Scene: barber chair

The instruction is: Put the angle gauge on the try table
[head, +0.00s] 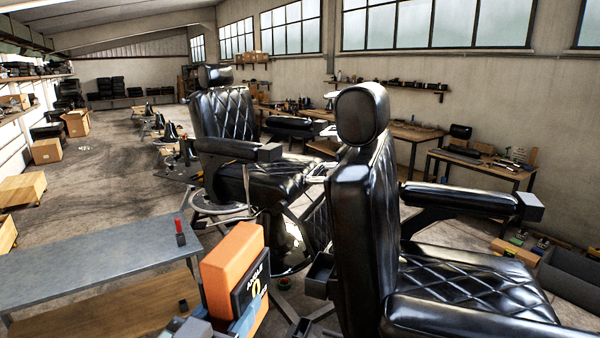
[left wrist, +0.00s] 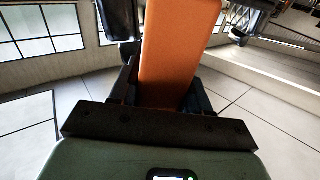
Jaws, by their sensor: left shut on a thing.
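The angle gauge (head: 232,262) is an orange block with a black face lettered "ANGLE". It is held up at the bottom middle of the head view, and its orange side also shows in the left wrist view (left wrist: 177,55). My left gripper (head: 228,322) is shut on its lower part; in the left wrist view dark fingers stand on both sides of it. A grey-topped table (head: 90,262), perhaps the try table, is to the left of the gauge. The gauge is near its right end and apart from the tabletop as far as I can tell. My right gripper is not in view.
A small red-topped dark object (head: 180,234) stands on the grey tabletop near its right end; the rest of the top is bare. A black barber chair (head: 362,205) is close on the right, another (head: 222,120) farther back. Cardboard boxes (head: 22,188) lie at the left.

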